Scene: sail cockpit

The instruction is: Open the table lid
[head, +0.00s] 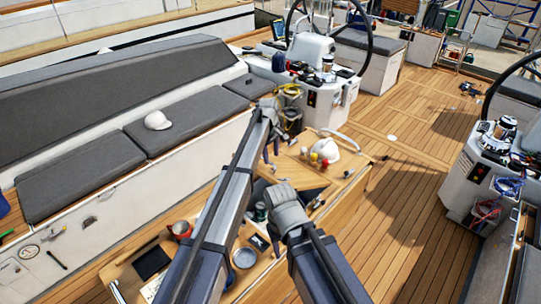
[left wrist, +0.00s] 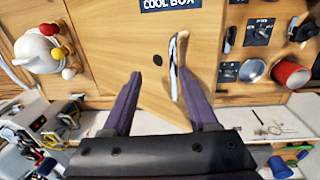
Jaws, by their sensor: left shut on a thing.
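The table (head: 350,180) stands in the middle of the cockpit, with its wooden top partly hidden by my arms. In the left wrist view, the wooden table lid (left wrist: 150,92) lies between my finger pads, with a corner towards the camera and a COOL BOX label beyond. My left gripper (head: 270,150) points down at the table's far side; in its wrist view the gripper (left wrist: 158,75) is shut on the lid, though the exact contact is unclear. My right gripper (head: 283,203) is above the nearer part of the table; its fingertips are hidden behind its body.
A red mug (head: 181,230) and a metal bowl (head: 244,258) stand at the near left. Grey cushioned seats (head: 195,118) flank the left; open teak deck (head: 420,215) lies right.

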